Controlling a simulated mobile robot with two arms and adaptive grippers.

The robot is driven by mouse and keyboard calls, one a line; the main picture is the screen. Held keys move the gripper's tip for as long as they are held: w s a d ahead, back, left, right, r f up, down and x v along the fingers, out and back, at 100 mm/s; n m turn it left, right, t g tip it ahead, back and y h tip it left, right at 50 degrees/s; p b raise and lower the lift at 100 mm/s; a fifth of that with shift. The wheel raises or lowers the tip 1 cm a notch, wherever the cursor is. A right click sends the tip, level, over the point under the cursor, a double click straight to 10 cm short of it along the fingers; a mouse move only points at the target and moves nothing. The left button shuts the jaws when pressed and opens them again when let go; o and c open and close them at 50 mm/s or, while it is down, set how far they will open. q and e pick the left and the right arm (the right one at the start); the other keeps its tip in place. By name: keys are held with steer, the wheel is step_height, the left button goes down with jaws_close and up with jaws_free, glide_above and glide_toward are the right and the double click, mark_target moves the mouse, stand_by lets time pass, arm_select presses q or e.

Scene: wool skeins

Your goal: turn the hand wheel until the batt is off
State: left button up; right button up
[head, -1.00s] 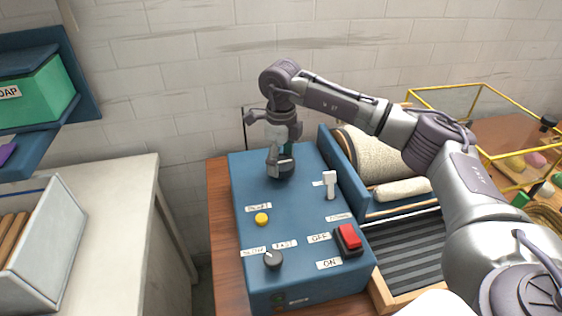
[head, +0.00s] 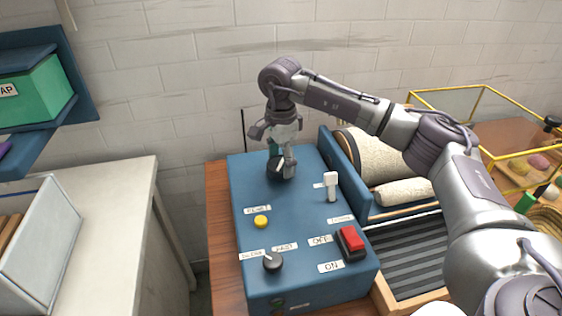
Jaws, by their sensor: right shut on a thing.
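The hand wheel (head: 275,171) is a dark round knob near the back of the blue machine box (head: 300,205). My right gripper (head: 283,172) points down on it and is shut on it, hiding part of it. The batt (head: 364,154) is a cream woolly layer around the drum in the blue frame right of the box. A smaller cream roll (head: 400,192) lies in front of it. My left gripper is not in view.
The box top carries a white lever (head: 331,187), a yellow button (head: 261,222), a black dial (head: 272,262) and a red OFF/ON switch (head: 352,240). A ridged dark tray (head: 400,262) lies at right. A yellow-edged glass case (head: 480,98) stands behind my right arm.

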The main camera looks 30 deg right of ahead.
mark_target(281, 163)
steer(key=shift+n, duration=1.5)
steer(key=shift+r, duration=0.1)
steer(key=o, duration=1.2)
step_height(281, 163, up, 12)
steer(key=shift+f, duration=0.1)
